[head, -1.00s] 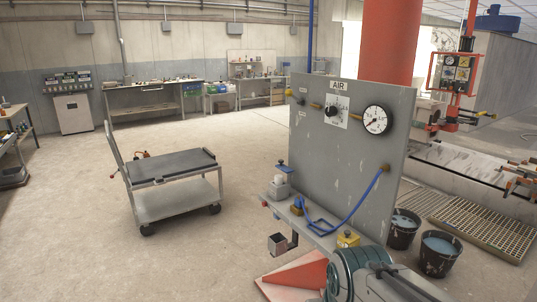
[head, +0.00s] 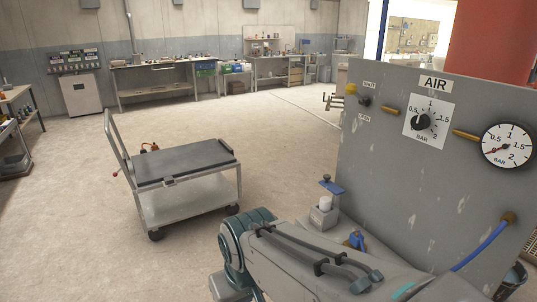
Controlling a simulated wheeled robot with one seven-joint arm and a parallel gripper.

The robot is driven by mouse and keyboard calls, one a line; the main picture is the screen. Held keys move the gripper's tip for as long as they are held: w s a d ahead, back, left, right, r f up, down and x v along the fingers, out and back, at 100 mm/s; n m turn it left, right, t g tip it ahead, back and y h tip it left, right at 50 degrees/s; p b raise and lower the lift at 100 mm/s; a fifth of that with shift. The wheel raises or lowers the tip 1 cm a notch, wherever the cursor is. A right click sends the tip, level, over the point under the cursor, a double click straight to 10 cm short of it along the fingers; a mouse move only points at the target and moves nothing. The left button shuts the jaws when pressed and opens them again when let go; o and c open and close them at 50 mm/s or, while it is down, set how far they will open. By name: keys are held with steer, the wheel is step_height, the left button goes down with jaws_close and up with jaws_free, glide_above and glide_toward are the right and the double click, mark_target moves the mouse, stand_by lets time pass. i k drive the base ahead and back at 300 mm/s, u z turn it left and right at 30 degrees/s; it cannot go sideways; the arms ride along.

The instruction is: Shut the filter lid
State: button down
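A small filter-like unit stands on the ledge at the left foot of the grey air panel in the head view. It has a grey box base (head: 322,218), a white cylinder (head: 325,203) and a blue flat piece (head: 331,186) that looks like the lid. The blue piece appears raised above the white cylinder, apart from it; its hinge is too small to make out. My arm crosses the bottom of the picture, in front of and below the unit. My gripper is out of view.
The grey air panel (head: 400,190) carries a knob (head: 423,122), a gauge (head: 508,145) and a blue hose (head: 482,246). A blue part (head: 357,240) sits on the ledge behind my arm.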

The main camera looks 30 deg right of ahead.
mark_target(328, 183)
steer(key=z, duration=0.35)
steer(key=i, duration=1.6)
steer(key=z, duration=0.5)
